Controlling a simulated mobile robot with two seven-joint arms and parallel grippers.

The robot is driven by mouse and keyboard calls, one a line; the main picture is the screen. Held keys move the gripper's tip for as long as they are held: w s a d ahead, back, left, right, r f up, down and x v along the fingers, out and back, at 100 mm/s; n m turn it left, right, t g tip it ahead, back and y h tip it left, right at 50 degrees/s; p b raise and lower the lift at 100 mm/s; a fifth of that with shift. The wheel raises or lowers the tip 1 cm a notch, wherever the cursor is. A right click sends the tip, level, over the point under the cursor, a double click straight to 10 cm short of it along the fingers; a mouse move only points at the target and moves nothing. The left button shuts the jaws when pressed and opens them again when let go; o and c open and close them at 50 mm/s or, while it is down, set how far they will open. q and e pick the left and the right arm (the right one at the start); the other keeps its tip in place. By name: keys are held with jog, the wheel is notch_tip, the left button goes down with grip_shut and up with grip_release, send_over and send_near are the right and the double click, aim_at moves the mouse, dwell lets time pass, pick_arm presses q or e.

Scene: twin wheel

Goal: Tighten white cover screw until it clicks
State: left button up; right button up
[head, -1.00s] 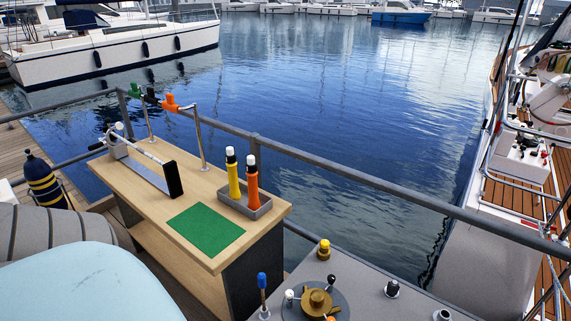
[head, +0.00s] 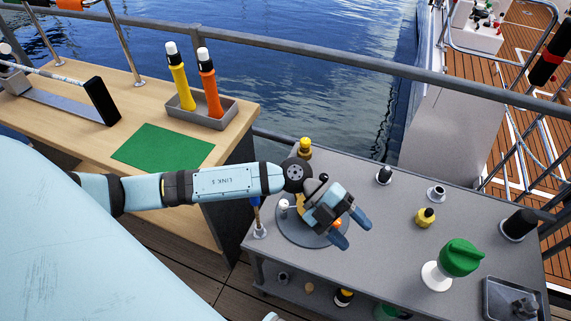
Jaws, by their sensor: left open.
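A white knob (head: 284,206), which looks like the white cover screw, stands at the left rim of a round grey plate (head: 296,236) on the grey table. A brass-coloured piece (head: 300,207) at the plate's middle is mostly hidden behind my left gripper. An orange knob (head: 336,223) shows partly between the fingers. My left gripper (head: 350,230) is open above the right side of the plate, its blue fingertips pointing down and right. It is right of the white knob and apart from it. I cannot tell whether it touches the orange knob. My right gripper is out of view.
The grey table (head: 385,265) also holds a blue-topped lever (head: 256,213), a yellow knob (head: 425,217), a green knob on a white base (head: 459,258) and a grey tray (head: 510,302). A wooden bench (head: 60,135) stands left. A railing (head: 350,72) runs behind.

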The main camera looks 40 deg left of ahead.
pick_arm(q)
jog(key=w+a+f+y+b, duration=0.35)
jog(key=a+f+y, duration=0.35)
jog(key=a, duration=0.4)
jog(key=n+t+y+b, duration=0.1)
jog(key=y, duration=0.6)
send_over(284, 203)
notch_tip(284, 203, down, 14)
jog(key=shift+a+r+b, duration=0.1)
jog(key=shift+b, duration=0.3)
jog(key=c, duration=0.9)
